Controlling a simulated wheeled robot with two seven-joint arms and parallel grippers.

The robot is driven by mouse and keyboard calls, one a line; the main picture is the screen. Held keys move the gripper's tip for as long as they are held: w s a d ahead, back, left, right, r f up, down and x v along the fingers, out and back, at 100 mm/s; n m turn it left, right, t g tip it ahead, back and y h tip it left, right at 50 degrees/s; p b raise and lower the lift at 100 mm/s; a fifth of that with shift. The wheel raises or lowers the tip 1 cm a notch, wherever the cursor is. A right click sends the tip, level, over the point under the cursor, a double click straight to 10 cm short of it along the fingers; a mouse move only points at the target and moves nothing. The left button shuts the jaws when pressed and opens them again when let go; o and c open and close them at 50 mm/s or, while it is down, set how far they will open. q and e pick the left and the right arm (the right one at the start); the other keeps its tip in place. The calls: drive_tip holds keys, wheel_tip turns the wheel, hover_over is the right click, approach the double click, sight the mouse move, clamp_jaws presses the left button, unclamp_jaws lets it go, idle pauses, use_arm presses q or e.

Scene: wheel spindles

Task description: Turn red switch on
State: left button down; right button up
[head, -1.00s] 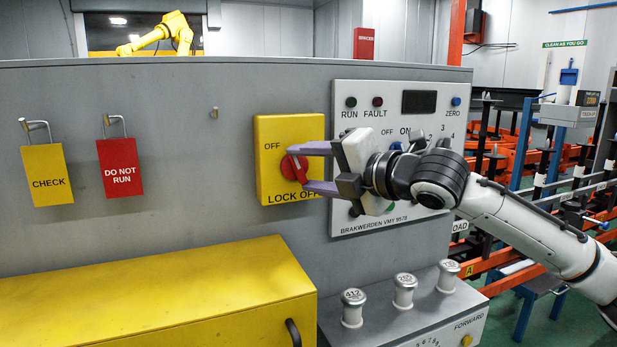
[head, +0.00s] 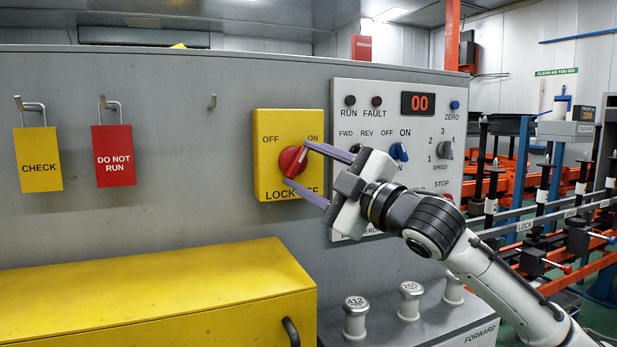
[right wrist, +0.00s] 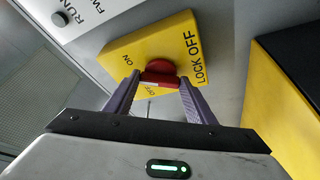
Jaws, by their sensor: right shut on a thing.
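The red switch (head: 291,161) is a round knob with a raised grip on a yellow plate (head: 265,187) marked OFF, ON and LOCK OFF. Its grip is tilted, its upper end toward the ON label at upper right. My right gripper (head: 297,164) is shut on the knob, one purple finger at its upper right and one at its lower side. In the right wrist view the red knob (right wrist: 159,73) sits between the fingertips (right wrist: 159,82). My left gripper is not in view.
The grey control panel (head: 350,125) right of the plate has a display (head: 417,103) lit with red 00. A CHECK tag (head: 39,165) and a DO NOT RUN tag (head: 114,160) hang at left. A yellow box (head: 150,290) stands below, beside several metal weights (head: 356,318).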

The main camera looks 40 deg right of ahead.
drive_tip(key=shift+a+f+m+t+h+b, duration=0.15)
drive_tip(key=shift+m+t+h+b, duration=0.3)
drive_tip(key=shift+m, duration=1.35)
drive_tip(key=o, duration=1)
drive_tip(key=shift+o, duration=0.2)
